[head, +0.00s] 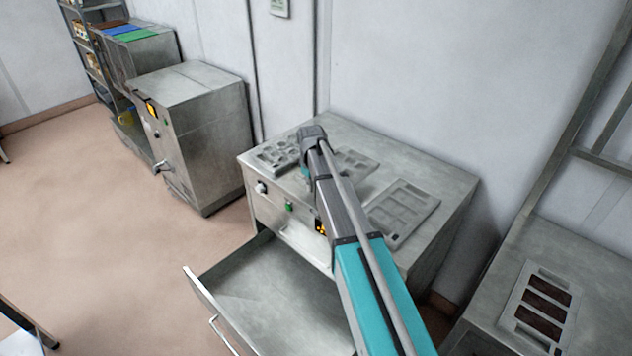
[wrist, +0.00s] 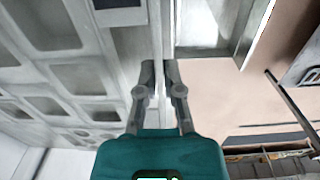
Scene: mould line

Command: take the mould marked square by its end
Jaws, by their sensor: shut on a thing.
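Three grey moulds with cavities lie on the metal machine top: one at the left (head: 272,158), one in the middle (head: 352,165) partly behind my arm, and one at the right (head: 402,212). In the wrist view, a mould with rows of rounded square cavities (wrist: 75,73) lies left of my gripper (wrist: 159,72). The fingers are close together on a thin pale edge, seemingly a mould's end. I cannot make out a square mark or tell which mould it belongs to. In the head view my arm hides the fingertips.
An open drawer (head: 265,300) sticks out below the machine top (head: 455,178). Another metal cabinet (head: 205,125) stands to the left. At the right, a bench (head: 490,310) carries a tray with dark compartments (head: 542,303).

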